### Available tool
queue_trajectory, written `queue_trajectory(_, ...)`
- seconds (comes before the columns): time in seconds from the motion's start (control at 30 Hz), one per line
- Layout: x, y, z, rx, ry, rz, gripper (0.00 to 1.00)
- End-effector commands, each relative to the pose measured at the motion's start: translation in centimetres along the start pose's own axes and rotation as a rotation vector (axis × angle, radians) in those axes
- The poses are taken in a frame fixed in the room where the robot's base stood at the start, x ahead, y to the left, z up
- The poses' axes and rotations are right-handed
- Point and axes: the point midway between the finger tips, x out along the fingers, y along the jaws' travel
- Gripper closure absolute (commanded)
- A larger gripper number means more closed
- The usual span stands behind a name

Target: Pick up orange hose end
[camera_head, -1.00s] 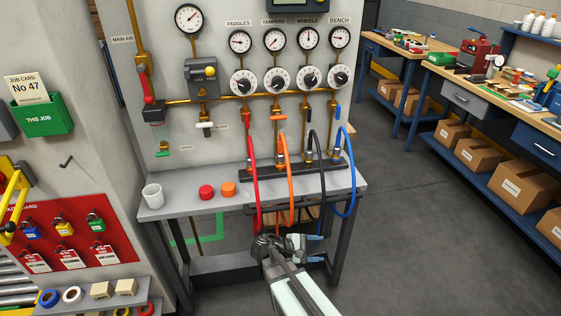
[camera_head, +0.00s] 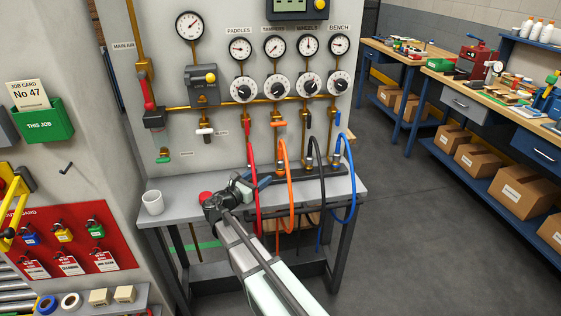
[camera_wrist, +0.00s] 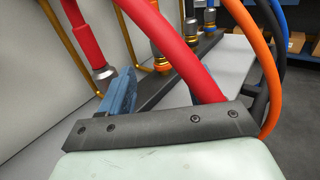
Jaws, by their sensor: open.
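The orange hose (camera_head: 290,205) hangs in a loop in front of the bench, its upper end at the second outlet from the left. In the wrist view the orange hose (camera_wrist: 264,75) curves down at the right, behind the red hose (camera_wrist: 185,55). The red end and its steel coupling (camera_wrist: 103,74) are at the upper left there. My gripper (camera_head: 257,181) is open over the bench, by the red hose and left of the orange one. I see nothing held.
Black (camera_head: 321,185) and blue (camera_head: 350,205) hoses hang right of the orange one. A white cup (camera_head: 153,203) and a red cap (camera_head: 205,196) stand on the grey bench (camera_head: 180,208). Dials and brass pipes cover the panel behind. The floor at right is clear.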

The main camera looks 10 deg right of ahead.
Motion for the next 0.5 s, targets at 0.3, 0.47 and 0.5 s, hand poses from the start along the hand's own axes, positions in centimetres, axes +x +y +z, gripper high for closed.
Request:
queue_trajectory(0.3,5.4,0.0,-0.1,0.002,0.001,-0.005,0.37)
queue_trajectory(0.47,7.2,0.0,-0.1,0.002,0.001,-0.003,0.37)
queue_trajectory(0.5,7.5,-0.1,-0.1,0.002,0.001,-0.004,0.37)
